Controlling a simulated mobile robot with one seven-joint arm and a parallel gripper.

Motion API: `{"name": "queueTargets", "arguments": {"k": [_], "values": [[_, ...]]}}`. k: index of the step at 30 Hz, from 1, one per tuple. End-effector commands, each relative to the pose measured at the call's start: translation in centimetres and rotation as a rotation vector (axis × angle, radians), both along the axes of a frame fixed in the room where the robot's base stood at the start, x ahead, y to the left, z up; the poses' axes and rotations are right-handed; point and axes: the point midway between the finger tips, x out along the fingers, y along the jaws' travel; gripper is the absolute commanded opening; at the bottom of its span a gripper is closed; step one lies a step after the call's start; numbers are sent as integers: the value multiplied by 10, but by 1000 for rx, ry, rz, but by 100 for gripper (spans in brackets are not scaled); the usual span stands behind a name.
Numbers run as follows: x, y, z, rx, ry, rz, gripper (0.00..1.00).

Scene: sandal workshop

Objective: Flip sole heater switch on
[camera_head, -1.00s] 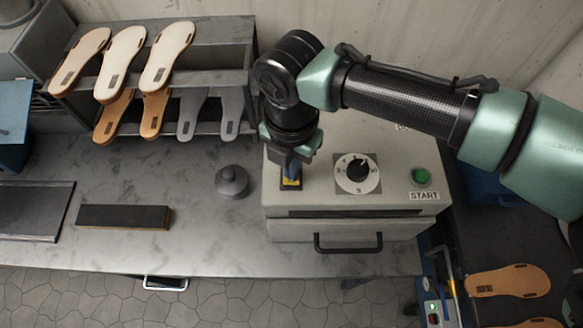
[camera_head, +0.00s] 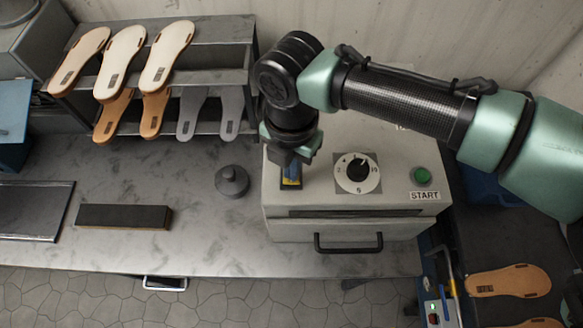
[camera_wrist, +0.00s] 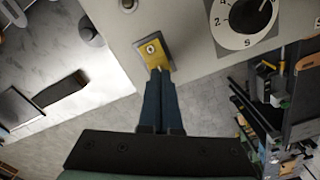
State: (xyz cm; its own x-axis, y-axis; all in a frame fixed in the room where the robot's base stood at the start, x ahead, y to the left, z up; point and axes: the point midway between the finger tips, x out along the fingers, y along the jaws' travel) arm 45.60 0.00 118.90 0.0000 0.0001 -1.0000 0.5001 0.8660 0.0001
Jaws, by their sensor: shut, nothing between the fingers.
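The sole heater (camera_head: 400,205) is a pale grey box on the bench with a dark front slot and a black handle. A yellow switch plate (camera_head: 291,182) sits at the left of its top. In the wrist view the plate (camera_wrist: 152,54) carries a small round metal toggle (camera_wrist: 151,47). I cannot tell which way the toggle is set. My gripper (camera_head: 291,172) is over the plate, pointing down. Its blue-grey fingers (camera_wrist: 158,72) are shut and empty, with tips at the plate's near edge, seemingly just short of the toggle. Contact is unclear.
A dial (camera_head: 358,172) and a green START button (camera_head: 421,177) lie right of the switch. A dark round knobbed object (camera_head: 232,182) stands left of the heater. A rack (camera_head: 215,80) of soles is behind; a dark block (camera_head: 124,216) lies on the bench.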

Motion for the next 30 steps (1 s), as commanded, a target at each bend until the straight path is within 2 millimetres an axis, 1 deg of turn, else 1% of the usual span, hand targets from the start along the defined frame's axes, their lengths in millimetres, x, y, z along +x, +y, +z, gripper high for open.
{"name": "queueTargets", "arguments": {"k": [30], "values": [[0,0,-16,0,0,0,0]]}}
